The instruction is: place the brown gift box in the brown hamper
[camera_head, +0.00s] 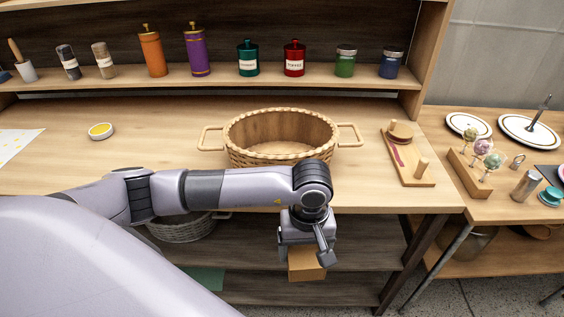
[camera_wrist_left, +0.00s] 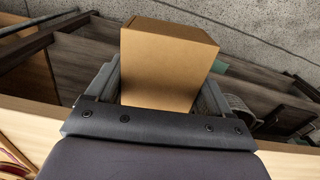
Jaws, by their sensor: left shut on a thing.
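The brown gift box (camera_head: 306,266) is a plain tan cube held in my left gripper (camera_head: 308,248), in front of the table edge and below the tabletop level in the head view. In the left wrist view the box (camera_wrist_left: 165,65) fills the space between the two fingers of the gripper (camera_wrist_left: 165,90), which are shut on it. The brown hamper (camera_head: 238,154) is an oval wicker basket with two side handles, standing on the tabletop behind my left arm. The part of its inside that shows looks empty. My right gripper does not show.
Canisters and jars line the shelf (camera_head: 270,74) behind. A grey basket (camera_head: 182,230) is on the shelf below. Tabletop left of the hamper is mostly clear.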

